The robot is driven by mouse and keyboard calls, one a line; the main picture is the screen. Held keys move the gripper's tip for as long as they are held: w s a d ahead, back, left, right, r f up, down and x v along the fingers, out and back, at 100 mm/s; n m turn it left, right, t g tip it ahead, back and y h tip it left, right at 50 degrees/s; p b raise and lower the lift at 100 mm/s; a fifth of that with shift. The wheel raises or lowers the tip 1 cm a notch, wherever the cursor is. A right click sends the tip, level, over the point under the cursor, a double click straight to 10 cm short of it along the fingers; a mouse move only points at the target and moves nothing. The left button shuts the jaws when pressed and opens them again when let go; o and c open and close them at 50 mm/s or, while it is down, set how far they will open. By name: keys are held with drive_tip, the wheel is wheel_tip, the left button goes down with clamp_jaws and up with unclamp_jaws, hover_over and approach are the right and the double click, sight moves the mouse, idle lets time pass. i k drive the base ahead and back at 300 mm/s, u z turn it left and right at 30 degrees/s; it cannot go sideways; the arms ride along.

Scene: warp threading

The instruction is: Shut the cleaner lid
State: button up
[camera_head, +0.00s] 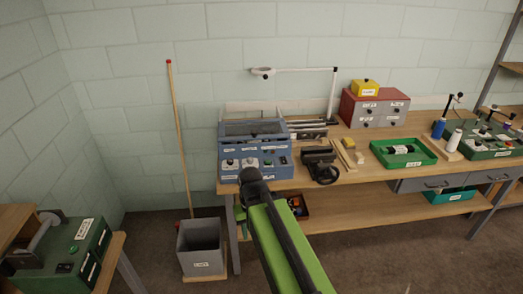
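The blue box-shaped machine (282,172), which looks like the cleaner, stands on the left end of the workbench. Its front has knobs and small labels, and an open-looking dark basin shows on its top. A pale, see-through panel (248,107) stands up behind the basin against the wall and looks like the lid, raised. My gripper (249,174) is at the end of my green arm, in front of the machine's lower front and low of the lid. Whether it touches the machine is unclear. Its fingers are too dark and small to read, and I see nothing held in it.
A black clamp-like device (320,166) and wooden strips stand right of the machine. A green tray (424,160) and a red drawer box (346,108) are farther right. A grey bin (185,255) and leaning pole (179,130) are left. A white lamp arm (305,69) hangs above.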

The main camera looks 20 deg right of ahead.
sight(254, 136)
drive_tip(key=u, duration=0.85)
drive_tip(key=i, duration=1.6)
drive_tip(key=z, duration=0.5)
